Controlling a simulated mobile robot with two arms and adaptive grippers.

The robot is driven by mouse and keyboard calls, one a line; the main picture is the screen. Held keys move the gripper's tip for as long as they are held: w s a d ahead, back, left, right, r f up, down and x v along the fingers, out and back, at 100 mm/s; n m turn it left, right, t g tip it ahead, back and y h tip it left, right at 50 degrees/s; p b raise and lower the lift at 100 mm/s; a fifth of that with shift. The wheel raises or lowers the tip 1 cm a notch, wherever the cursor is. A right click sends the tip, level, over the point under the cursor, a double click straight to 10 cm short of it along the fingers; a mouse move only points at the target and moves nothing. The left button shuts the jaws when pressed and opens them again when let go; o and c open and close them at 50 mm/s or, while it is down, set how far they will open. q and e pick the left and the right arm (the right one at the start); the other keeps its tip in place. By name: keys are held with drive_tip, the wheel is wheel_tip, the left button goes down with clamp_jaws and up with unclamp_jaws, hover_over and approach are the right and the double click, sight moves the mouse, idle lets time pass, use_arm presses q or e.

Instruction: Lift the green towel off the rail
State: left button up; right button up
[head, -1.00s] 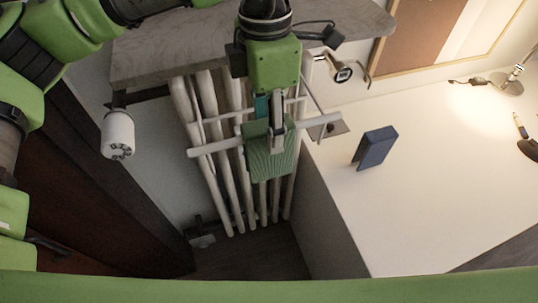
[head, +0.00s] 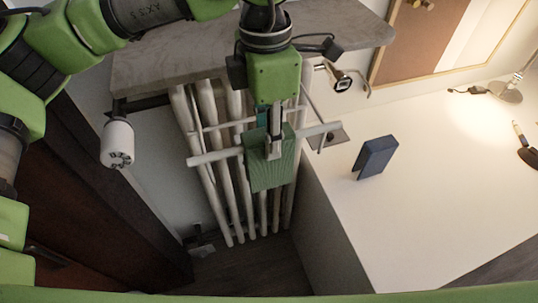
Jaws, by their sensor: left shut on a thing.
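The green towel (head: 268,171) hangs over the white rail (head: 215,156) in front of the white radiator, in the middle of the head view. My left gripper (head: 274,150) comes down from above and is shut on the towel's upper part, at the rail. The towel's lower part hangs below the rail. The gripper hides some of the towel's top, so I cannot tell whether it touches the rail there. My right gripper is not in view.
A grey stone shelf (head: 180,52) lies above the radiator (head: 222,180). A white thermostat knob (head: 117,143) sticks out at left. The white desk (head: 440,170) at right holds a dark blue upright object (head: 375,157) and a lamp (head: 507,90).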

use_arm(q)
drive_tip(key=shift+r+p, duration=1.55)
drive_tip(key=shift+r, duration=1.15)
wheel_tip(320, 180, up, 10)
drive_tip(key=p, duration=0.5)
drive_tip(key=shift+f+p, duration=0.15)
drive_tip(key=shift+p, duration=0.2)
drive_tip(key=s+d+b, duration=0.3)
drive_tip(key=s+d, duration=0.1)
drive_tip(key=s, duration=0.8)
drive_tip(key=shift+s+r, duration=0.2)
drive_tip(key=shift+r, duration=0.05)
